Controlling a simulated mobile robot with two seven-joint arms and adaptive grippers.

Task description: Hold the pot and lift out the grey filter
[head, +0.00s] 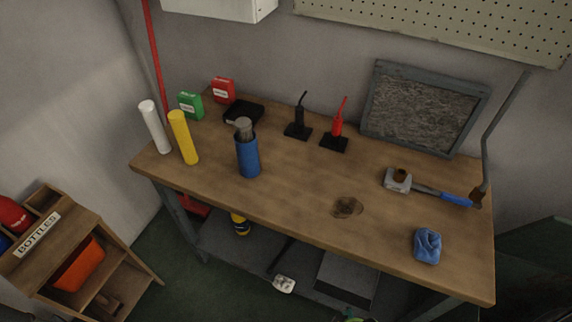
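A blue cylindrical pot (248,160) stands upright on the workbench (290,188), left of the middle and near the front edge. A grey cylindrical filter (244,129) sticks up out of the pot's top. Its lower part is hidden inside the pot. Neither of my grippers shows in the head view.
White (155,128) and yellow (183,138) cylinders stand left of the pot. Behind it are a black tray (243,112), green (190,105) and red (223,91) boxes. Black (299,118) and red (337,127) upright tools stand right.

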